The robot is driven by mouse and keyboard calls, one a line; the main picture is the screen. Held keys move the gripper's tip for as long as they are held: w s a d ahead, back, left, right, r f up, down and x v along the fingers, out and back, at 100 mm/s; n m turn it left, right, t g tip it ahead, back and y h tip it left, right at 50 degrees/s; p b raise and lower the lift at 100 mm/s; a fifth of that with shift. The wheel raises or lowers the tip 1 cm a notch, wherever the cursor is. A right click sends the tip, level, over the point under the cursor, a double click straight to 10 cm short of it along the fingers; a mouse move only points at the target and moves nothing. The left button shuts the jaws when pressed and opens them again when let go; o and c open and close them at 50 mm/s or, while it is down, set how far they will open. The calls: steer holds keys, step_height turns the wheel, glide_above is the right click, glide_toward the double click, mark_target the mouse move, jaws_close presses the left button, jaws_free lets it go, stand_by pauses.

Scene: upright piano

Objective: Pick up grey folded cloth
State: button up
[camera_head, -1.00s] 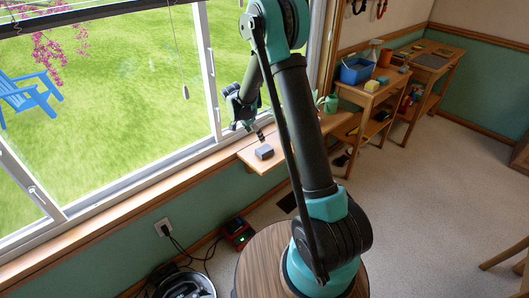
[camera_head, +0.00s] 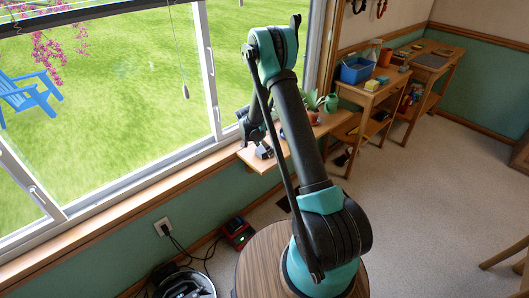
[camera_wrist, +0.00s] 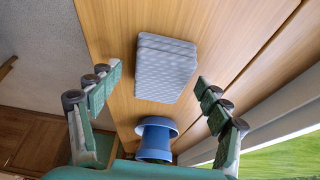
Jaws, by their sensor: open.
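The grey folded cloth (camera_wrist: 167,68) lies flat on the wooden sill shelf (camera_wrist: 230,38) as a quilted-looking stack. It fills the upper middle of the wrist view. My gripper (camera_wrist: 159,76) is open, with one finger on each side of the cloth in the picture and visible gaps to both edges. Nothing is between the fingers' lower parts except the view of the shelf and a blue pot. In the head view, the cloth (camera_head: 264,153) is small and partly hidden by my gripper (camera_head: 262,145), which is low over the shelf. The height gap is hard to tell.
The blue pot (camera_wrist: 156,136) stands close to the cloth in the wrist view. The window frame (camera_wrist: 262,98) runs along the right. Farther along the shelf in the head view are a potted plant (camera_head: 313,108) and a green watering can (camera_head: 332,102).

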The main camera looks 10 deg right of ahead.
steer(key=shift+f, duration=0.25)
steer(key=shift+d, duration=0.1)
steer(key=shift+c, duration=0.5)
steer(key=c, duration=1)
step_height(320, 180, up, 20)
steer(key=shift+r, duration=0.1)
